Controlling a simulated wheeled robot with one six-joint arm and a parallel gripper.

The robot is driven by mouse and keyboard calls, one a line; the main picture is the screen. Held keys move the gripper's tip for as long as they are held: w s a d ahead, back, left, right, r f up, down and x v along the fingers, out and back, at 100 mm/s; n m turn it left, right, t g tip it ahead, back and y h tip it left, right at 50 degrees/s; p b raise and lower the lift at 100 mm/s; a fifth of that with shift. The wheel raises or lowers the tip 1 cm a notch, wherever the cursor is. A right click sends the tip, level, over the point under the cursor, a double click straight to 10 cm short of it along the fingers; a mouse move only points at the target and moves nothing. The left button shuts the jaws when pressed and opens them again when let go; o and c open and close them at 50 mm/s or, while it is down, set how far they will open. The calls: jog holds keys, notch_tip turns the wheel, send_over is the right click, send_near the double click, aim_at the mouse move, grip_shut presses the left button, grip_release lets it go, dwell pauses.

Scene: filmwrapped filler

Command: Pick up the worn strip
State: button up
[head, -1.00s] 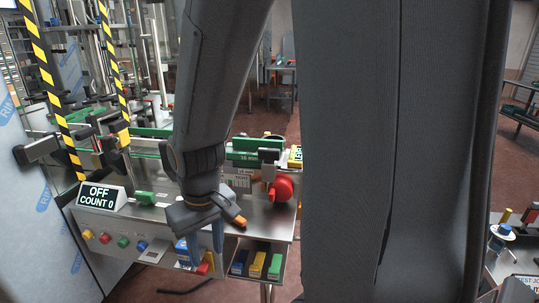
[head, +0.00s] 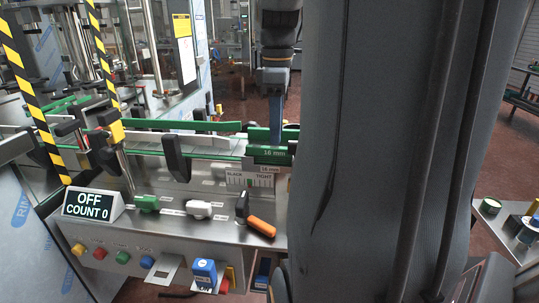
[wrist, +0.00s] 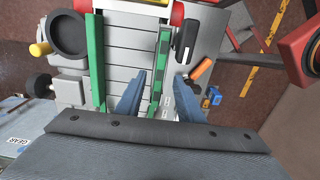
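Two green strips line the conveyor. In the wrist view, one green strip (wrist: 96,60) lies left of the grey slats. The other (wrist: 157,88), with dark and pale patches, looks like the worn strip. My gripper (wrist: 156,77) is open, with blue fingers apart on either side of this patched strip. I see no clear contact and cannot tell the height gap. In the head view my gripper (head: 275,108) points down at the conveyor's right end, just behind the green "16 mm" piece (head: 268,155); its fingertips are hidden there.
The conveyor panel holds an "OFF COUNT 0" display (head: 93,204), an orange-handled lever (head: 257,226) and a slack/tight scale (head: 249,180). Black-and-yellow posts (head: 103,60) stand at left. In the wrist view a dark round knob (wrist: 68,34) sits left of the strips.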

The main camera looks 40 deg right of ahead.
aim_at(275, 147)
jog(key=shift+w+f+p, duration=0.1)
jog(key=shift+f+p, duration=0.65)
jog(key=shift+f, duration=2.35)
grip_shut()
